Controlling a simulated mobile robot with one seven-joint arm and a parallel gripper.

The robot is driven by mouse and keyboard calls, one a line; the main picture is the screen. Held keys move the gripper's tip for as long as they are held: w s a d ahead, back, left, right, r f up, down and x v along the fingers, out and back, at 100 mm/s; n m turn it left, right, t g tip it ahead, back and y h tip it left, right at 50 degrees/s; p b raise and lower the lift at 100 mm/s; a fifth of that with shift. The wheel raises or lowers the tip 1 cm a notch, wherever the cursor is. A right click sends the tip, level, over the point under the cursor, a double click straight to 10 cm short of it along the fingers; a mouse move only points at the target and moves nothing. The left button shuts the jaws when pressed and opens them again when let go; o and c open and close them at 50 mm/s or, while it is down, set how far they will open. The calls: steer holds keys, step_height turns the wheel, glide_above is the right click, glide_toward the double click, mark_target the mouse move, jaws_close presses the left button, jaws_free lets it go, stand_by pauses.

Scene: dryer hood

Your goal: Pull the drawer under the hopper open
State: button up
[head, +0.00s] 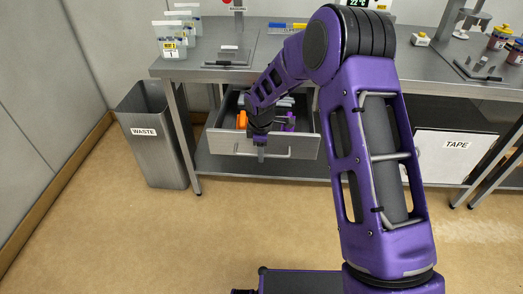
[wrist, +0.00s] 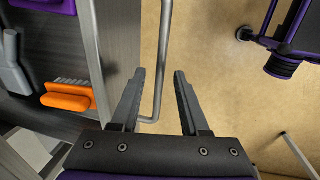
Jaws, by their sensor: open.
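The grey drawer (head: 222,140) under the bench stands pulled out, its inside showing from above. Its bar handle (head: 282,155) runs along the front panel; it also shows in the wrist view (wrist: 165,50). Whether either finger touches the bar I cannot tell. My arm hides part of the drawer. I cannot pick out a hopper for certain.
The drawer holds an orange brush (wrist: 68,97), grey items and something purple. A waste bin (head: 152,150) stands left of the drawer. A box labelled TAPE (head: 450,160) is under the bench (head: 205,62) at right. The floor in front is clear.

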steer(key=s+r+p, duration=0.2)
steer(key=s+r, duration=0.1)
steer(key=r, duration=1.4)
steer(key=shift+s, duration=0.2)
steer(key=shift+r, duration=0.1)
